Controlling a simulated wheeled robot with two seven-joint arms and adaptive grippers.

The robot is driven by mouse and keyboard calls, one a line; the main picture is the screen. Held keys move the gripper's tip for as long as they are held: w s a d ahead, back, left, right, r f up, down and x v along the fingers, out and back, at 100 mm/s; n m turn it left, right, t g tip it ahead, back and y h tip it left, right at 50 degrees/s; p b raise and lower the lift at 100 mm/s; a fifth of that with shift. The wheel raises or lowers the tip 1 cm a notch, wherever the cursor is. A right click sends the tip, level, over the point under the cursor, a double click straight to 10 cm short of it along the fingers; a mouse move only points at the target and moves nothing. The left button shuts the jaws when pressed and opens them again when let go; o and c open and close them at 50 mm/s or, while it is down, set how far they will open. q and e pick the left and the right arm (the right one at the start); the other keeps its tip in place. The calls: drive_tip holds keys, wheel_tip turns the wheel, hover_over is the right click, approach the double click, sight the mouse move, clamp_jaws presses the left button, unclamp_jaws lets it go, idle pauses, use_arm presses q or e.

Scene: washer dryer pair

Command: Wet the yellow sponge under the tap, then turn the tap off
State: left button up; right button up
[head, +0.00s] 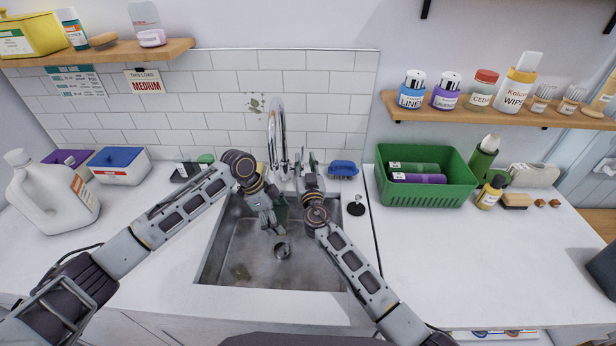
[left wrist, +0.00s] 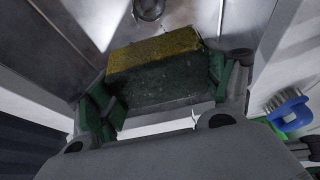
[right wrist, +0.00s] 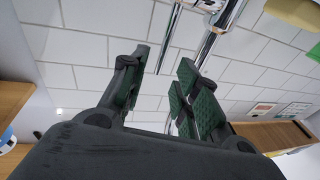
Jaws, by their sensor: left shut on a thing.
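The yellow sponge (left wrist: 155,65), with a yellow layer and a dark green layer, is held between the green pads of my left gripper (left wrist: 165,95) in the left wrist view. In the head view my left gripper (head: 267,215) points down into the sink (head: 225,265); the sponge is mostly hidden there. The chrome tap (head: 277,120) arches over the back of the sink, close above the left gripper. My right gripper (head: 307,178) is beside the tap on its right. In the right wrist view its fingers (right wrist: 160,85) are apart, with chrome tap parts (right wrist: 207,45) beyond them. I cannot tell whether water runs.
A blue brush (head: 342,169) and a black stopper (head: 356,206) lie right of the sink. A green basket (head: 425,195) with rolls stands further right. A white jug (head: 52,195) and a blue-lidded box (head: 118,167) stand at left. The front right counter is clear.

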drive_tip(key=shift+v, duration=2.9)
drive_tip(key=c, duration=0.6)
drive_tip(key=shift+n, duration=0.3)
clamp_jaws()
drive_tip(key=s+n+g+y, duration=0.1)
drive_tip(key=n+y, duration=0.1)
drive_tip(key=n, duration=0.5)
drive_tip(key=s+d+n+g+y, duration=0.1)
drive_tip(key=s+n+y, duration=0.1)
drive_tip(key=n, duration=0.6)
drive_tip(key=s+d+f+n+g+y, duration=0.1)
drive_tip(key=s+n+y, duration=0.1)
drive_tip(key=n, duration=0.6)
drive_tip(key=shift+d+y, duration=0.1)
drive_tip(key=shift+y, duration=0.3)
